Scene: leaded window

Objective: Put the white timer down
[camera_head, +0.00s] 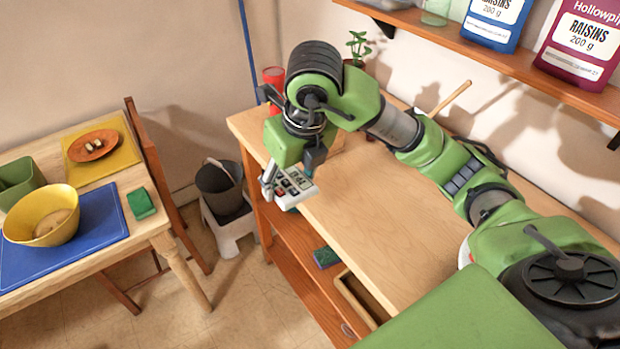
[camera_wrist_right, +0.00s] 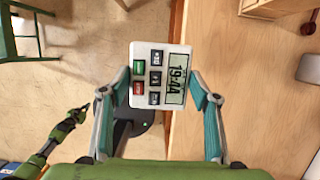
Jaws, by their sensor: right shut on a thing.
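The white timer (camera_head: 290,187) has a grey display and dark, red and green buttons. My right gripper (camera_wrist_right: 160,95) is shut on it, with a finger on each side in the right wrist view, where the display (camera_wrist_right: 176,78) reads 19:44. In the head view the timer is held beside the left edge of the wooden worktop (camera_head: 375,215). In the wrist view it overlaps that edge, partly over the floor. My left arm shows at the lower left of the wrist view, its gripper (camera_wrist_right: 78,114) small and its jaws unclear.
A dining table (camera_head: 150,218) holds bowls and mats.

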